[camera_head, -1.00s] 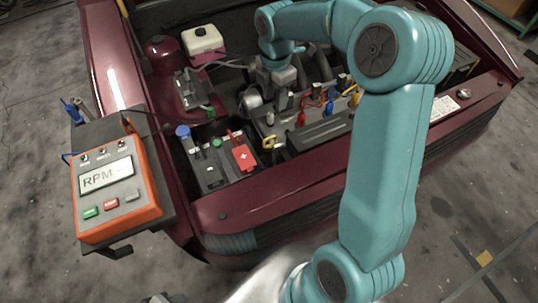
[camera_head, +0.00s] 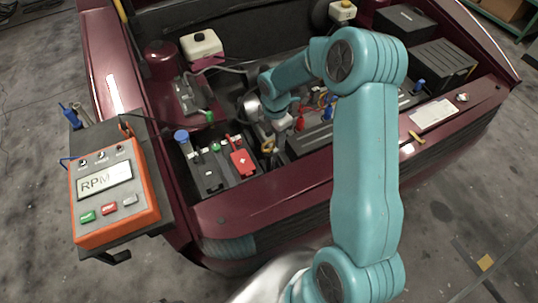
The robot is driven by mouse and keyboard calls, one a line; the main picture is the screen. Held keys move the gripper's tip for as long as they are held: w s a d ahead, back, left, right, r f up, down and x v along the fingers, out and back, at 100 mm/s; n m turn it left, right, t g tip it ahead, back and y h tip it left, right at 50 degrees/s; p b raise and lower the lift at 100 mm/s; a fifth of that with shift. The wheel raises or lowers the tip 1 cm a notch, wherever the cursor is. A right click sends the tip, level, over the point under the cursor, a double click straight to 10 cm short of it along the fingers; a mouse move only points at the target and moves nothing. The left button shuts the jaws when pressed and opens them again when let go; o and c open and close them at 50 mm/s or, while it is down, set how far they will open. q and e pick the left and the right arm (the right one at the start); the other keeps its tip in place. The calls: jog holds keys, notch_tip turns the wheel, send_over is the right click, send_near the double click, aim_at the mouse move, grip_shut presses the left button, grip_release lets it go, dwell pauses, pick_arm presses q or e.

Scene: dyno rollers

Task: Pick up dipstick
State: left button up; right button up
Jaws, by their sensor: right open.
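A small yellow loop handle (camera_head: 267,146), which looks like the dipstick, stands in the engine bay just right of the battery. Its lower part is hidden among engine parts. My right gripper (camera_head: 276,130) is just above and beside the yellow handle, pointing down. Its jaws are small and partly lost against the engine, but they are open, and the handle does not appear to be held. I cannot tell whether they touch it. My left gripper is not in view.
The battery with a red cover (camera_head: 242,161) stands left of the handle. An orange RPM meter (camera_head: 112,195) sits at the car's left corner. The dark red front panel (camera_head: 270,200) runs in front of the bay. My right arm hides part of the engine.

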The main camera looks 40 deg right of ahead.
aim_at(274, 140)
notch_tip(274, 140, down, 3)
jog(key=shift+f, duration=0.1)
grip_shut()
